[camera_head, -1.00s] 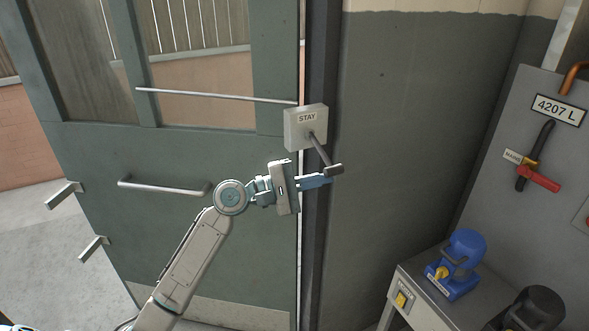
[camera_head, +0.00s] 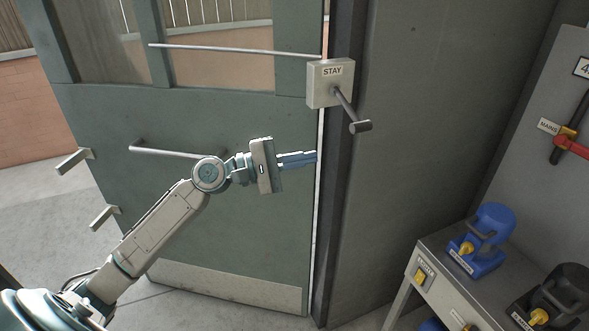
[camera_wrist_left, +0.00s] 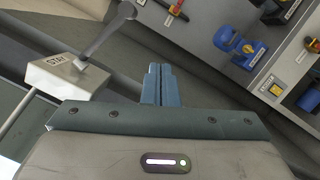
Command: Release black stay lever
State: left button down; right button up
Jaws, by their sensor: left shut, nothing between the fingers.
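The black stay lever (camera_head: 346,106) sticks out from a pale box marked STAY (camera_head: 324,84) at the edge of the green door (camera_head: 240,115). It slants down to the right and ends in a dark grip. My left gripper (camera_head: 316,157) is shut and empty, below and left of the lever's grip, apart from it. In the left wrist view the lever (camera_wrist_left: 108,36) and the STAY box (camera_wrist_left: 62,78) are at the upper left, and my shut blue fingers (camera_wrist_left: 160,78) point clear of them. My right gripper is not in view.
A metal bench (camera_head: 405,290) at lower right holds a blue device (camera_head: 487,240) and a black one (camera_head: 560,295). A grey panel with a red-handled mains valve (camera_head: 570,146) is at the right. A horizontal door handle (camera_head: 165,152) lies behind my left arm. The dark wall right of the door frame is bare.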

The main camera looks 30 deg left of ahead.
pick_arm(q)
jog(key=shift+b+v, duration=0.45)
jog(key=shift+v, duration=0.65)
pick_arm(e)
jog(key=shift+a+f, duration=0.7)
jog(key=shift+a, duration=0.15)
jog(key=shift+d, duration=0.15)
